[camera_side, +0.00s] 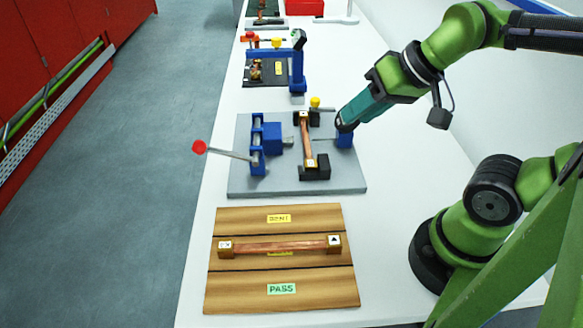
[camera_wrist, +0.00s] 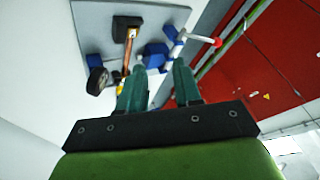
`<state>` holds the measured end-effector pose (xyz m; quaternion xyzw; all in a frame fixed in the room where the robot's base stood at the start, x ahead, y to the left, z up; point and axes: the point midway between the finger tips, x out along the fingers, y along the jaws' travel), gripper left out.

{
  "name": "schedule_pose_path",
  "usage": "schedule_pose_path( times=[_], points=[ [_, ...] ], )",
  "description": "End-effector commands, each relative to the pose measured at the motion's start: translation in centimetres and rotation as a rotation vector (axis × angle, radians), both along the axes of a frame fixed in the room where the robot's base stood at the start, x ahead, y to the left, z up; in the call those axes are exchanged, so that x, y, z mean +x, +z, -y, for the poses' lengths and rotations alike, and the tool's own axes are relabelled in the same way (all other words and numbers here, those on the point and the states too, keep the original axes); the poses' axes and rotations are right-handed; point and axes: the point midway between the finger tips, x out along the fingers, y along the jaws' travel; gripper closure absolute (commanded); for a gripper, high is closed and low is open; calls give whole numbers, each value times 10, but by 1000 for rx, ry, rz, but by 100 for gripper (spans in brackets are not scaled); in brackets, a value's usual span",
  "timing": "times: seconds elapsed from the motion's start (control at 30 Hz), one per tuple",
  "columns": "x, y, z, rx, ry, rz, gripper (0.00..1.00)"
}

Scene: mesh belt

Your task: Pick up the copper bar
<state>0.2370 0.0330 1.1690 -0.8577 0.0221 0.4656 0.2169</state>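One copper bar (camera_side: 306,142) with square end blocks lies in the fixture on the grey plate (camera_side: 245,180), its ends at black supports. It also shows in the wrist view (camera_wrist: 127,52), upper left. A second copper bar (camera_side: 282,247) with brass-coloured end blocks lies across the wooden board (camera_side: 225,285).
A blue clamp (camera_side: 265,138) with a lever ending in a red ball (camera_side: 199,147) stands left of the fixture bar. The board bears a yellow label and a green PASS label (camera_side: 281,289). A blue-framed station (camera_side: 297,70) stands farther back. White table between is clear.

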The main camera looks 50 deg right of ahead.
Motion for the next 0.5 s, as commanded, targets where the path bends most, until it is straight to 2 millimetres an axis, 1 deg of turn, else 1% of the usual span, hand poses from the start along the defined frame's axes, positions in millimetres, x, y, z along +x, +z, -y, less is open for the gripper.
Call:
schedule_pose_path(
  times=[0.03,0.07,0.17,0.33,0.5],
  points=[
    [3,-6,1,3,-3,-30,66],
    [7,-8,2,4,-6,-47,66],
    [29,-11,9,8,-24,-114,66],
    [79,-18,31,13,-87,-264,66],
    [132,-35,60,-1,-177,-417,66]
  ],
)
